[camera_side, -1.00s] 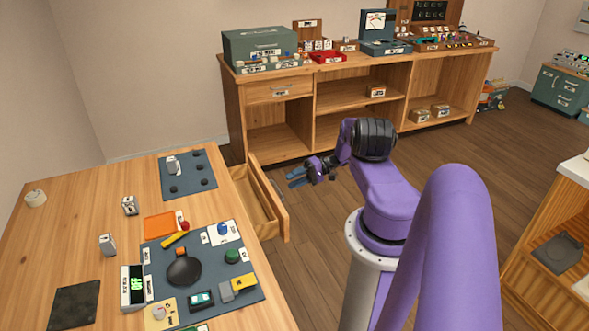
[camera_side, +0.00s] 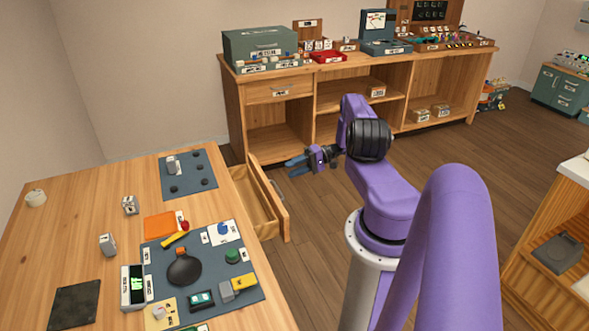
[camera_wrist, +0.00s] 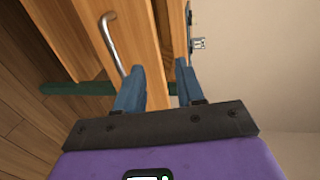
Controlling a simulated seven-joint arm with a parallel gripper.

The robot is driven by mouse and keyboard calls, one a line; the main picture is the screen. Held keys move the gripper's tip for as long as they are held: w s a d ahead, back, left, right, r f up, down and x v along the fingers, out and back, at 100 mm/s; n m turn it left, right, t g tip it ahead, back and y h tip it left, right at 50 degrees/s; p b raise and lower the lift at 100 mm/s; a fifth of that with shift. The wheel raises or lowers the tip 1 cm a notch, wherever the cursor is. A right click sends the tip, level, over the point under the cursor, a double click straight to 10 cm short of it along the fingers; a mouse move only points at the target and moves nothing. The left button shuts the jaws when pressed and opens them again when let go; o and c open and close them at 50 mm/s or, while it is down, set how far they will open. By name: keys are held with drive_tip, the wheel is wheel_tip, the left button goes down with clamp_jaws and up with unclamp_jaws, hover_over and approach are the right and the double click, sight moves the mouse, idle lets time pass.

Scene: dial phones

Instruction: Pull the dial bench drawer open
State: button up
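The wooden drawer (camera_side: 256,208) of the left bench stands pulled out, and its open inside shows. Its front panel (camera_side: 272,197) faces my arm. In the wrist view the curved metal handle (camera_wrist: 114,45) is on a wooden front, up and left of my fingers. My gripper (camera_side: 289,166) is open and empty, with blue fingers pointing left, raised near the far end of the drawer front. In the wrist view my gripper (camera_wrist: 158,78) shows a clear gap between its fingers. It does not hold the handle.
The bench top (camera_side: 75,220) carries a dark mat (camera_side: 215,283) with phone parts and small boxes. A second wooden bench (camera_side: 290,110) with shelves stands along the back wall. Open floor (camera_side: 320,225) lies between the drawer and my arm's base.

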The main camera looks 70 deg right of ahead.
wheel_tip(320, 180, up, 11)
drive_tip(key=w+a+g+h, duration=0.2)
drive_tip(key=g+h, duration=0.7)
drive_tip(key=x, duration=1.6)
drive_tip(key=shift+s+d+f, duration=0.3)
drive_tip(key=shift+s+f, duration=0.05)
drive_tip(key=shift+f, duration=0.2)
clamp_jaws()
